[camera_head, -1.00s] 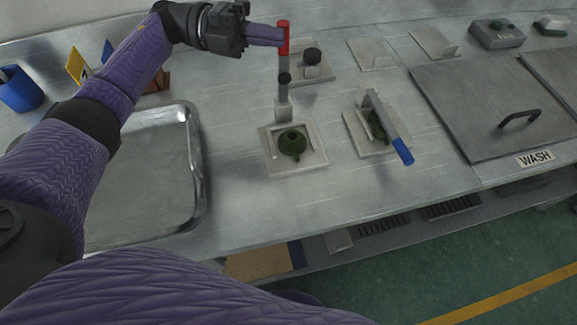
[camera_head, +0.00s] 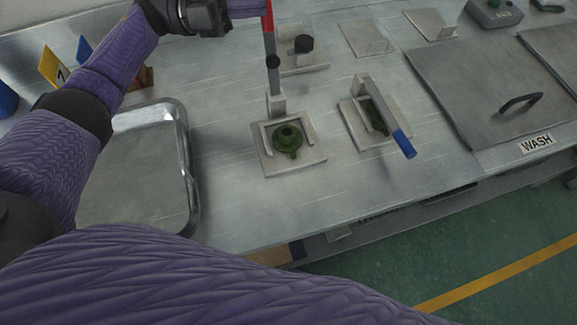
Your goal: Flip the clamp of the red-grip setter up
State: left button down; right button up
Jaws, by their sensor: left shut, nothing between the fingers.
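The red-grip setter (camera_head: 312,155) is a pale square plate with a dark green round piece (camera_head: 287,138) on it. Its clamp stands upright at the plate's back edge, a grey bar with a black knob, topped by the red grip (camera_head: 268,17). The grip's top is cut off by the picture's upper edge. My left gripper (camera_head: 258,8) is shut and empty at the top edge. Its fingertips are beside the red grip, on its left; I cannot tell whether they touch. My right gripper is out of view.
To the right, a blue-grip setter (camera_head: 349,112) has its clamp lowered over a green piece. A metal tray (camera_head: 187,190) lies left. Another plate with a black knob (camera_head: 303,44) stands behind. A lid (camera_head: 470,85) by the WASH label is far right. The front counter is clear.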

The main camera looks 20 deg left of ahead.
pick_arm(q)
jog(key=shift+a, duration=0.1)
jog(key=w+b+v, duration=0.1)
jog(key=b+v, duration=0.4)
jog(key=v, duration=0.4)
jog(key=shift+s+a, duration=0.4)
jog(key=shift+s, duration=0.15)
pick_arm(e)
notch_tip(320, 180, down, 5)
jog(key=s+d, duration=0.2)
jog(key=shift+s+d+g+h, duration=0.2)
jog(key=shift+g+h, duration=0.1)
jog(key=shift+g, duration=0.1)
